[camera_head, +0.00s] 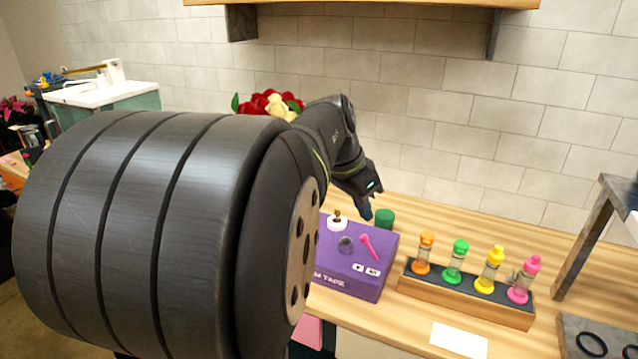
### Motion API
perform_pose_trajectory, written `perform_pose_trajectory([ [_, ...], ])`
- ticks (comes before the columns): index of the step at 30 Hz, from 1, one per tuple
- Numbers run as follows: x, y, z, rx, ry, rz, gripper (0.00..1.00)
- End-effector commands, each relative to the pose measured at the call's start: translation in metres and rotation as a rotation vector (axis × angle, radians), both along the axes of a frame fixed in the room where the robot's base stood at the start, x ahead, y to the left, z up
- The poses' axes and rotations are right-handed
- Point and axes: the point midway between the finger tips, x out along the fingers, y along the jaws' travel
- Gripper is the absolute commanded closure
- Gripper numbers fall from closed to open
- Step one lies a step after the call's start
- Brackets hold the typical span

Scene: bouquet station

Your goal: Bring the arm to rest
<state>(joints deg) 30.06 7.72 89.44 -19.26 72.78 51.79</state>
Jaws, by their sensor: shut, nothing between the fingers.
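My gripper (367,212) is at the far end of my dark arm, right of centre, pointing down above the back of the purple box. Only its tip end shows, small and dark, and it looks shut with nothing held. My large arm link covers the left and middle of the view and hides much of the table's left part.
A purple box (345,287) with small items on top stands below my gripper, a green cylinder (385,218) close beside it. A wooden rack (470,301) holds several coloured vials. Red and cream flowers (272,103) show behind my arm. A white card (459,340) lies in front.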

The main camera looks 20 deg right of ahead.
Motion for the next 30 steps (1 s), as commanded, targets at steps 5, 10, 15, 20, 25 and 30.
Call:
perform_pose_trajectory([
  [5,0.000,-0.001,-0.002,0.000,0.001,0.000,1.00],
  [10,-0.002,-0.009,-0.018,0.001,0.003,-0.002,1.00],
  [15,-0.005,-0.023,-0.047,0.002,0.004,-0.003,1.00],
  [20,-0.007,-0.037,-0.076,0.003,0.005,-0.003,1.00],
  [25,0.005,-0.045,-0.098,0.002,0.002,0.001,1.00],
  [30,0.005,-0.049,-0.103,0.074,-0.044,-0.005,1.00],
])
